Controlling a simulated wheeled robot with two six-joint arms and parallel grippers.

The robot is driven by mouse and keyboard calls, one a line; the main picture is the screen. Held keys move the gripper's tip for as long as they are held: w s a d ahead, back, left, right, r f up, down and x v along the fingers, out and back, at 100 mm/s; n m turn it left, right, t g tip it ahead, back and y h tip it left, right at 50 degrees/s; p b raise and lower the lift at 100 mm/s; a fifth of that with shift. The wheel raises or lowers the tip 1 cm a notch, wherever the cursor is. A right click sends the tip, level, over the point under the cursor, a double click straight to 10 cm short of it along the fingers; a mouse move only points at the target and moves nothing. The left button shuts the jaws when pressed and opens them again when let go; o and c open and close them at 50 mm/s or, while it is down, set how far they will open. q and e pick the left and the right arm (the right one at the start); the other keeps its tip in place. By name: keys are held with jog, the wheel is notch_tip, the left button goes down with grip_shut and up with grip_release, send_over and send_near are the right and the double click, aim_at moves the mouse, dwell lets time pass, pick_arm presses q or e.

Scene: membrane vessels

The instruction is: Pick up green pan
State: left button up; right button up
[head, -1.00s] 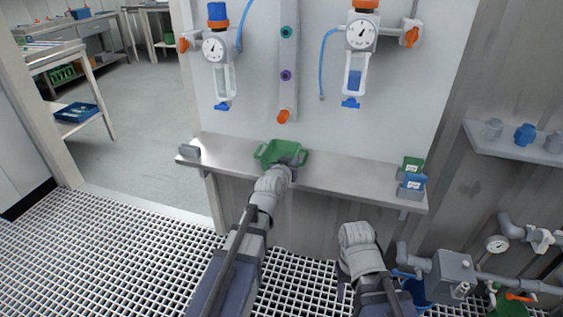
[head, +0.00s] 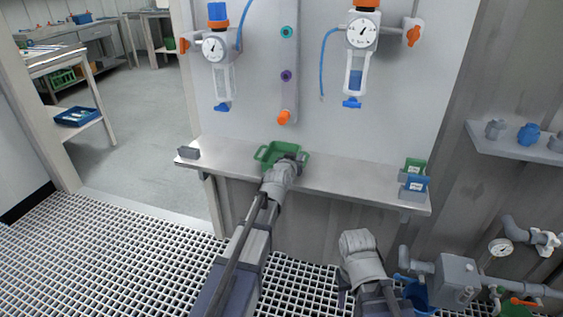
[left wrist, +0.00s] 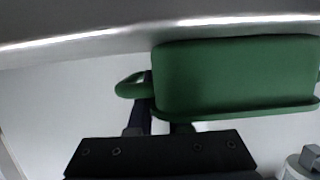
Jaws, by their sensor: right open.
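The green pan (head: 268,154) sits on the narrow grey shelf (head: 345,181), near the wall panel. My left gripper (head: 300,158) is at the pan's right front side, its fingers partly hidden by my wrist. In the left wrist view the pan (left wrist: 235,75) fills the upper right, with its loop handle (left wrist: 128,88) at its left end. My dark left fingers (left wrist: 160,122) reach up beside this handle and the pan's edge. Whether they are closed on it cannot be told. My right gripper (head: 343,284) is low in front of the shelf, mostly hidden, open and away from the pan.
Two gauges with clear filter vessels (head: 222,75) (head: 356,78) hang on the panel above the shelf. A small grey block (head: 188,153) is at the shelf's left end. Pipes (head: 500,280) run at lower right.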

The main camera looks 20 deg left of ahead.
pick_arm(q)
grip_shut()
dwell(1.1)
dwell(0.4)
